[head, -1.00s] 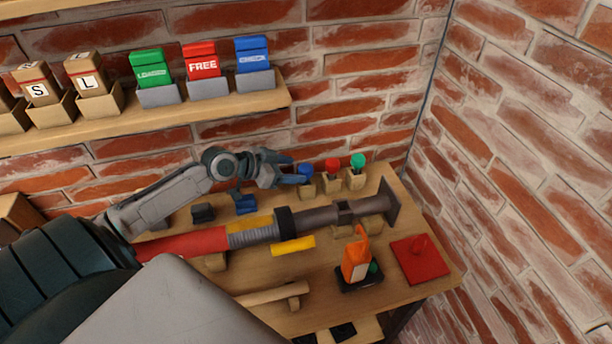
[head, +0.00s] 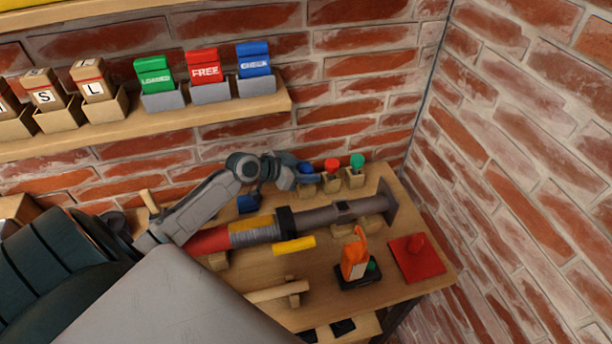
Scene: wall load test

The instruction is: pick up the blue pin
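The blue pin (head: 306,167) stands in a small wooden block (head: 309,188) near the back of the bench, leftmost of a row of three pins. My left gripper (head: 302,176) comes in from the left with its fingertips at the blue pin, overlapping it in the head view and partly hiding it. I cannot tell whether the fingers touch the pin or how far apart they are. My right gripper is not in view.
A red pin (head: 333,165) and a green pin (head: 357,161) stand close on the right. A long red and grey tool (head: 335,217) lies in front of them. An orange-handled item (head: 355,254) and a red plate (head: 416,258) are at the front right. The brick wall is close behind.

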